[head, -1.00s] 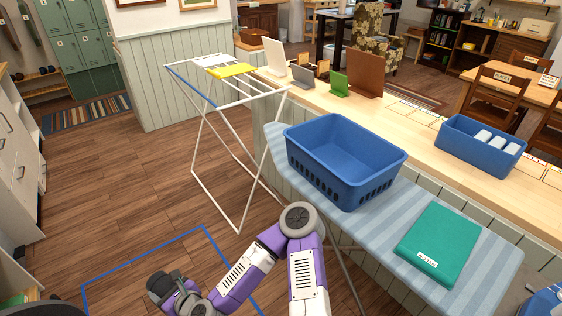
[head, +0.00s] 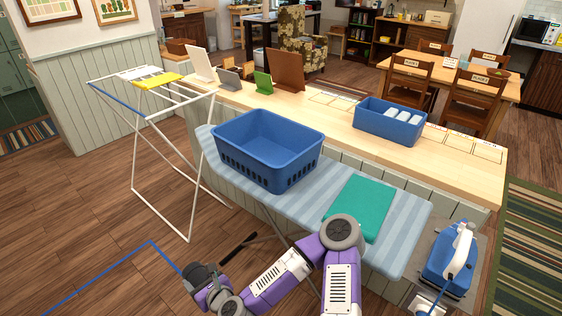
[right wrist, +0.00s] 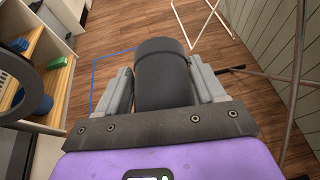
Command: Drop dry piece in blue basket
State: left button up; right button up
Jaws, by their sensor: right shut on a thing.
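The blue basket (head: 268,143) stands empty on the striped ironing board (head: 405,235). My right gripper (head: 202,276) is low over the floor, in front of the board and below the basket. In the right wrist view its two grey fingers (right wrist: 162,88) are shut on a dark grey, rounded piece (right wrist: 162,72); what it is I cannot tell. A yellow cloth (head: 158,81) and a white cloth (head: 138,72) hang on the white drying rack (head: 187,190) at the left. My left gripper is not in view.
A folded green cloth (head: 359,208) lies on the board, right of the basket. A second blue bin (head: 388,127) with white rolls stands on the wooden counter (head: 330,125). A blue iron (head: 450,258) is at the lower right.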

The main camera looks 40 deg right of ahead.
aim_at(272, 163)
jog(key=k, duration=0.35)
jog(key=z, duration=1.3)
jog(key=k, duration=0.3)
jog(key=u, duration=0.35)
jog(key=i, duration=0.35)
jog(key=z, duration=0.1)
